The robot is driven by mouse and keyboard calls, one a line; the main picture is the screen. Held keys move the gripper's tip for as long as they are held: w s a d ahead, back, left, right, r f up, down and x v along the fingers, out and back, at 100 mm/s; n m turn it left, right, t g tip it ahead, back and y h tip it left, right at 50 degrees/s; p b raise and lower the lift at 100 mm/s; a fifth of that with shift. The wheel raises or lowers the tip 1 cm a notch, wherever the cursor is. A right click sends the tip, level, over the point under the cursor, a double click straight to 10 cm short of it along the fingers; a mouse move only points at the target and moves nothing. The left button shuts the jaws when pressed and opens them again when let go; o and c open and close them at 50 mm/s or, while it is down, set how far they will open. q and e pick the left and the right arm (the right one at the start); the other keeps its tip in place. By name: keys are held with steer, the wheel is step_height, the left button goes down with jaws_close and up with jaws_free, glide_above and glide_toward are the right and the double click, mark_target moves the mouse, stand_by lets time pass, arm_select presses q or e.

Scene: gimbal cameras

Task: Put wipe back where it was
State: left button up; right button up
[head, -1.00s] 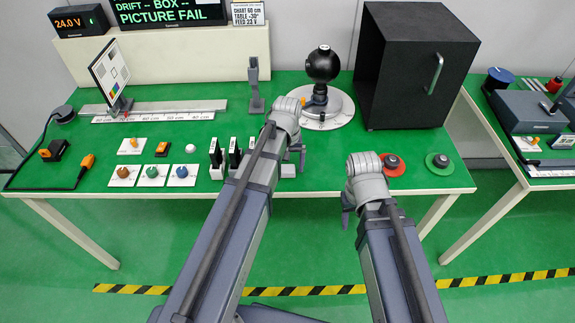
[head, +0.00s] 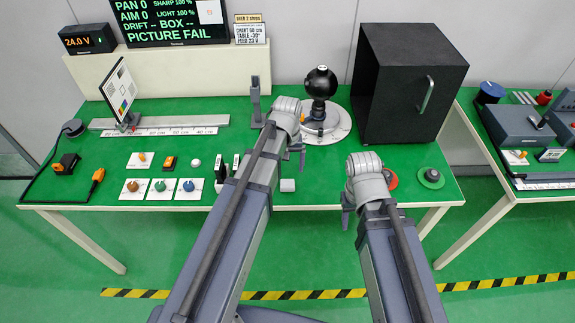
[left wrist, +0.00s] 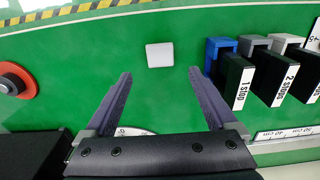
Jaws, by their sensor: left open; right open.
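A small white pad (head: 288,185), which looks like the wipe, lies flat on the green table near its front edge. In the left wrist view the white pad (left wrist: 160,55) lies just beyond the fingertips, centred between them and not held. My left gripper (left wrist: 160,76) is open and empty. In the head view my left gripper (head: 295,160) is over the table behind the pad, partly hidden by its own wrist. My right gripper (head: 350,212) is near the table's front edge, right of the pad; its fingers are mostly hidden.
Dark filters in holders (left wrist: 235,75) stand close right of the fingers in the left wrist view. A black box (head: 400,85), a black ball on a round base (head: 322,85) and a red knob (head: 390,180) are near.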

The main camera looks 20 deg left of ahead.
arm_select(q)
step_height(320, 180, up, 4)
steer(key=r+p, duration=0.1)
steer(key=p, duration=0.2)
steer(key=s+d+m+y, duration=0.1)
steer(key=s+d+m, duration=0.6)
steer(key=s+d, duration=0.3)
steer(key=s, duration=0.4)
steer(key=shift+s+d+f, duration=0.15)
steer(key=shift+d+f, duration=0.05)
steer(key=shift+d, duration=0.05)
stand_by(0.4)
